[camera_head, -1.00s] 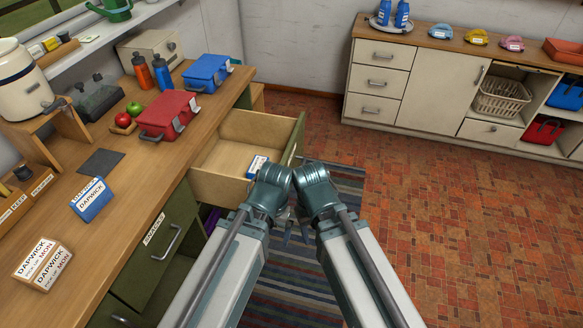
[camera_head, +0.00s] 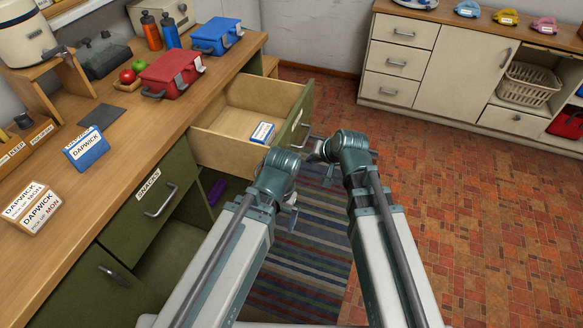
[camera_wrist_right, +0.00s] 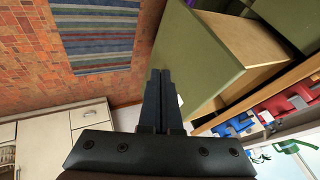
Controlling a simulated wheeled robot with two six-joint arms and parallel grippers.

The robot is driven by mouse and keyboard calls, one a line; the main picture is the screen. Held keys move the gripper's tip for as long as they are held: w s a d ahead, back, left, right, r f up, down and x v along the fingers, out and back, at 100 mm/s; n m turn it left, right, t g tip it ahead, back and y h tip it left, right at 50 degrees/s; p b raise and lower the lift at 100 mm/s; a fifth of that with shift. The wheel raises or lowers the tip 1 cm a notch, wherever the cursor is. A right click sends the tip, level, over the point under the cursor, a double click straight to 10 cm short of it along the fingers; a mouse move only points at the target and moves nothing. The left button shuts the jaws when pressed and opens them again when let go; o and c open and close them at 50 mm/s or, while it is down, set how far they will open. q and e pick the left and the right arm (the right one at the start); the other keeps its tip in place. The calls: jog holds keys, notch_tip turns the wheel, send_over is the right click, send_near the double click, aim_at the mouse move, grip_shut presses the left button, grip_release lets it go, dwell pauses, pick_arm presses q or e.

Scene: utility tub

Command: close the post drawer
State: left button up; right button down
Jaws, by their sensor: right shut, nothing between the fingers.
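A drawer stands pulled out of the counter, with a wooden inside (camera_head: 225,123) and a green front (camera_head: 304,108). No label is readable on it. A small blue and white box (camera_head: 263,132) lies inside. My right gripper (camera_head: 304,147) is beside the outer side of the green front, near its handle. In the right wrist view its fingers (camera_wrist_right: 161,73) are shut and empty, close to the green front panel (camera_wrist_right: 195,58); I cannot tell if they touch. My left gripper (camera_head: 291,212) hangs low in front of the counter, its jaws unclear.
A closed green drawer labelled SNACKS (camera_head: 150,198) with a bar handle is nearer me, left of the open one. The counter (camera_head: 112,165) holds red and blue cases and boxes. A striped rug (camera_head: 300,240) covers the floor. The tiled floor to the right is clear.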

pick_arm(q)
notch_tip(320, 180, down, 8)
jog(key=b, duration=0.8)
pick_arm(e)
jog(key=w+a+f, duration=0.6)
jog(key=a+f, duration=0.1)
jog(key=shift+w+a+f, duration=0.15)
jog(key=shift+f, duration=0.25)
pick_arm(q)
jog(key=shift+a, duration=0.1)
pick_arm(e)
jog(key=shift+w, duration=0.1)
